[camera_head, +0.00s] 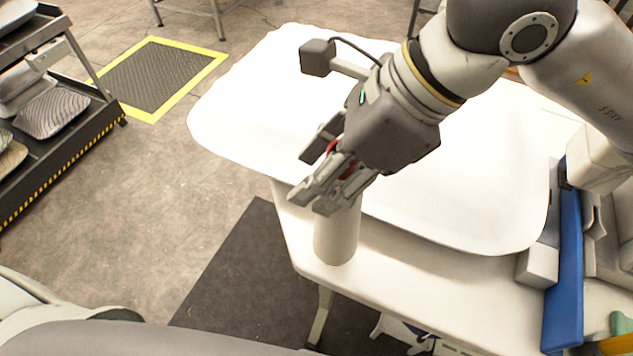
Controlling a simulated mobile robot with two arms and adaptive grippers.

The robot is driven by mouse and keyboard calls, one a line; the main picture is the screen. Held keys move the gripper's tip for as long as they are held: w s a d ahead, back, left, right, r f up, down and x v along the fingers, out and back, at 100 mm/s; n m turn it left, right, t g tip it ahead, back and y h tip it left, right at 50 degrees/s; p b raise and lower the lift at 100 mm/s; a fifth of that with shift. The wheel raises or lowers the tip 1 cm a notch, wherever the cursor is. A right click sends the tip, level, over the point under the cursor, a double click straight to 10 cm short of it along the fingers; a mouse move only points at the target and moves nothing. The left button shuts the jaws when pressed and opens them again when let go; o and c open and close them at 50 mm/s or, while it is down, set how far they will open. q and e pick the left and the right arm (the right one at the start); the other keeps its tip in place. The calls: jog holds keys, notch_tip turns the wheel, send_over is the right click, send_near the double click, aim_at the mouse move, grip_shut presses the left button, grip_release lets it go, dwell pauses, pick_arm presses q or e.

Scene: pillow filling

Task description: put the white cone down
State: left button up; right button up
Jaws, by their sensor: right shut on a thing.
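The white cone (337,240) is at the near left part of the white table, below my right gripper. My right gripper (326,197) is shut on its upper part. The cone looks upright, and its lower end is close to the table top (420,270); I cannot tell if it touches. The gripper fingers and wrist hide the cone's top. My left gripper is not in view.
A large white sheet-like piece (250,110) covers much of the table and overhangs its far left edge. A blue panel (568,260) and white blocks (538,265) stand at the right. A dark rack (60,130) with pillows is at the far left.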

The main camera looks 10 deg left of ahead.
aim_at(336, 237)
jog(key=f, duration=0.4)
jog(key=shift+a+p, duration=0.3)
jog(key=shift+a, duration=0.1)
jog(key=shift+s+f, duration=0.1)
jog(key=shift+f+b, duration=0.1)
jog(key=shift+b, duration=0.2)
jog(key=o, duration=1.3)
jog(key=shift+o, duration=0.2)
